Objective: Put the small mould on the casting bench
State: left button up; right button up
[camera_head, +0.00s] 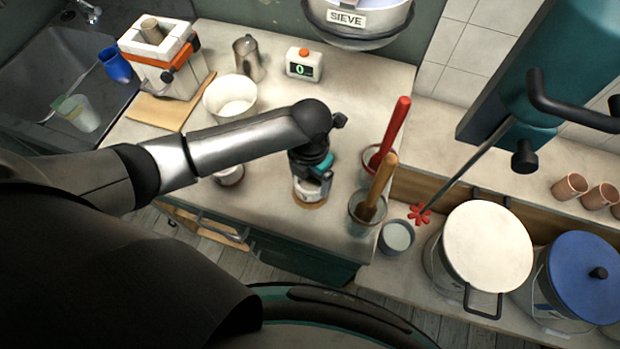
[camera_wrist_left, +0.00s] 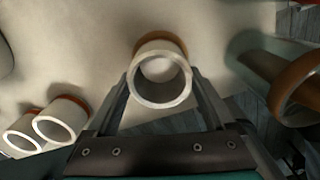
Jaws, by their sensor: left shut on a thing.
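The small mould is a white, open-topped round cup with a brown-orange band at its far end; it shows in the left wrist view (camera_wrist_left: 160,103) between my two fingers. My left gripper (camera_head: 311,186) is shut on it. In the head view it is mostly hidden by the gripper, with its brown base (camera_head: 310,204) showing at the pale casting bench (camera_head: 272,205). I cannot tell whether it touches the top. Two similar white cups (camera_wrist_left: 60,120) stand to the left in the left wrist view. My right gripper is not in view.
A pot with a wooden-handled tool (camera_head: 366,208) stands just right of my gripper, with a red-handled one (camera_head: 385,150) behind. A white bucket (camera_head: 230,98), metal jug (camera_head: 248,60), timer (camera_head: 304,65) and strapped block mould (camera_head: 160,62) stand further back. Lidded buckets (camera_head: 487,245) are right.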

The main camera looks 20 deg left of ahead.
aim_at(310, 189)
pick_arm(q)
jog(key=shift+f, duration=0.35)
jog(key=shift+f, duration=0.1)
jog(key=o, duration=1.4)
jog(key=shift+c, duration=0.2)
notch_tip(310, 189, up, 12)
jog(key=p, duration=0.1)
